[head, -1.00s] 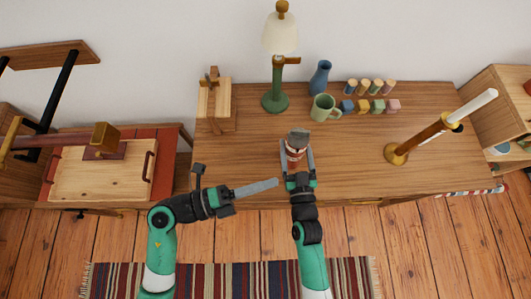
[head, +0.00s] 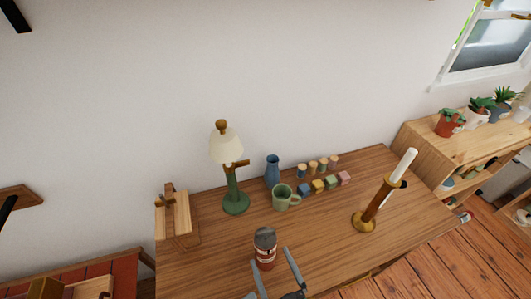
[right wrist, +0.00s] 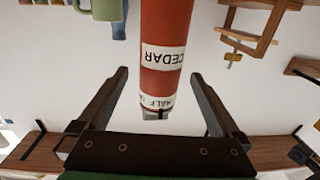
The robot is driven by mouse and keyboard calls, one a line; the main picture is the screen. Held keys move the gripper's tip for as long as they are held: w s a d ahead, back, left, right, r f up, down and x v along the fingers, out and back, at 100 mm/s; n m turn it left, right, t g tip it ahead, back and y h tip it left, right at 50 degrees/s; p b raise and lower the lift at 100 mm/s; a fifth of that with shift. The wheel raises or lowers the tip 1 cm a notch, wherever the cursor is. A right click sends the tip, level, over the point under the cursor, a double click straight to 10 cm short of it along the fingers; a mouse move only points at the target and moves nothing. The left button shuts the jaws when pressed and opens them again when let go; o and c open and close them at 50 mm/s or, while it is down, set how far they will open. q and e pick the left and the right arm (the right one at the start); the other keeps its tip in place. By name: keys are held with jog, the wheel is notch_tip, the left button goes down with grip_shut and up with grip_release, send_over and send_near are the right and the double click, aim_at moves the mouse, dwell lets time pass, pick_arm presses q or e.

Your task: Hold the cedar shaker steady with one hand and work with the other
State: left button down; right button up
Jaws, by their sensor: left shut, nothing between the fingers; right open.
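The cedar shaker (head: 264,249) stands upright near the desk's front edge, red-brown with a pale label and dark grey cap. In the right wrist view the shaker (right wrist: 165,45) appears upside down, with "CEDAR" and a partly hidden "HALF" label. My right gripper (head: 271,261) is open, its fingers on either side of the shaker. In the right wrist view the right gripper (right wrist: 160,80) shows clear gaps between both fingers and the shaker. My left gripper (head: 249,295) shows only as a grey tip at the bottom edge of the head view, empty; the rest is cut off.
On the desk (head: 325,240) are a green mug (head: 282,199), a blue vase (head: 272,171), a lamp (head: 233,180), small jars with coloured cubes (head: 318,185), a candlestick (head: 372,212) and a wooden stand (head: 175,220).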

jog(key=v, duration=0.7)
jog(key=shift+s, duration=0.25)
